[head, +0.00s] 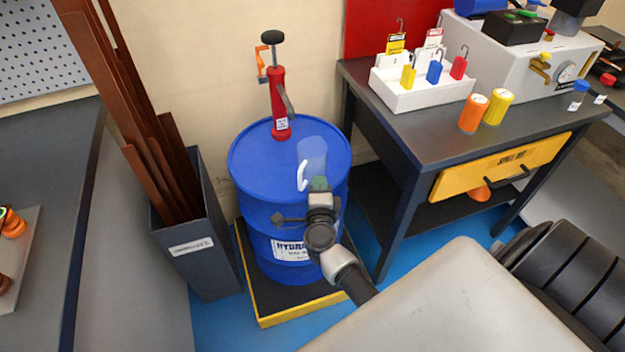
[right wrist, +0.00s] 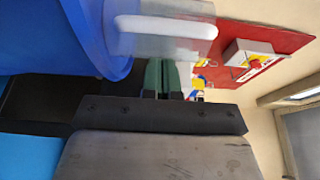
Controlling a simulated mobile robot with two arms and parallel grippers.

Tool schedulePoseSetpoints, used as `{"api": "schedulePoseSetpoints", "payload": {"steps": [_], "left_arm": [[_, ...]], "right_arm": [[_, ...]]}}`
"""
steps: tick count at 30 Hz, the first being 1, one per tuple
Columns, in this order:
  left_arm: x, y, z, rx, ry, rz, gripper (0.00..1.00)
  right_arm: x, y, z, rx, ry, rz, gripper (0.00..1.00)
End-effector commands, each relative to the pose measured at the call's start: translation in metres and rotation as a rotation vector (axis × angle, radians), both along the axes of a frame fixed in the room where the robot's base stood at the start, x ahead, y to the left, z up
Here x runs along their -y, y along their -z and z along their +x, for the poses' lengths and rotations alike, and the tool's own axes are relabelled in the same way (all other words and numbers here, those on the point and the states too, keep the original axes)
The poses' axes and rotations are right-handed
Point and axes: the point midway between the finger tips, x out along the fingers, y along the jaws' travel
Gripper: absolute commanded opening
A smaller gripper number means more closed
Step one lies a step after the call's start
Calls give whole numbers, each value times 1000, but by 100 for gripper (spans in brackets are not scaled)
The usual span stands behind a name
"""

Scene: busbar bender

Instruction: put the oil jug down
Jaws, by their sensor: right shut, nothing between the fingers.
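The oil jug (head: 313,152) is a clear, see-through vessel with a white handle (head: 302,176). In the head view it appears upright on the top of the blue drum (head: 262,165), near the drum's right front edge. My right gripper (head: 320,184) is just in front of the jug, with its green fingers shut and nothing between them. In the right wrist view the shut fingers (right wrist: 167,76) point at the jug (right wrist: 190,46), close to its wall; whether they touch it is unclear. The jug's base is partly hidden by the gripper. My left gripper is not in view.
A red hand pump (head: 278,100) stands on the drum behind the jug. A grey bin (head: 205,240) of copper bars is on the left. A dark workbench (head: 440,120) with a padlock tray and orange and yellow pots is on the right. A yellow-edged pallet (head: 290,312) carries the drum.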

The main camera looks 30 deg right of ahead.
Motion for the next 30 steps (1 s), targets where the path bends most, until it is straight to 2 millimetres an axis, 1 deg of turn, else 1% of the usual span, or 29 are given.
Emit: {"api": "schedulePoseSetpoints", "payload": {"steps": [1, 3, 6, 17, 20, 23, 27, 30], "left_arm": [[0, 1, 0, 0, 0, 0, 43], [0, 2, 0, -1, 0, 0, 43], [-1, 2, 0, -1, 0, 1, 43], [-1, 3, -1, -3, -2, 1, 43], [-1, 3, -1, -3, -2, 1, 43], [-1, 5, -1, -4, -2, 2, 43], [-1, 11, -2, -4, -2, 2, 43], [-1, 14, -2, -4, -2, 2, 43]], "right_arm": [[-2, 0, 7, 1, 0, 0, 0], [-3, 1, 14, 1, 0, 1, 0], [-5, 1, 19, 0, 0, 1, 0], [-5, 0, 22, -1, 0, 0, 0], [-6, 0, 27, 1, 1, 1, 0], [-10, 0, 44, 2, 1, 1, 0], [-17, 2, 73, 2, 2, 2, 0], [-20, 2, 87, 0, 0, 0, 0]]}}
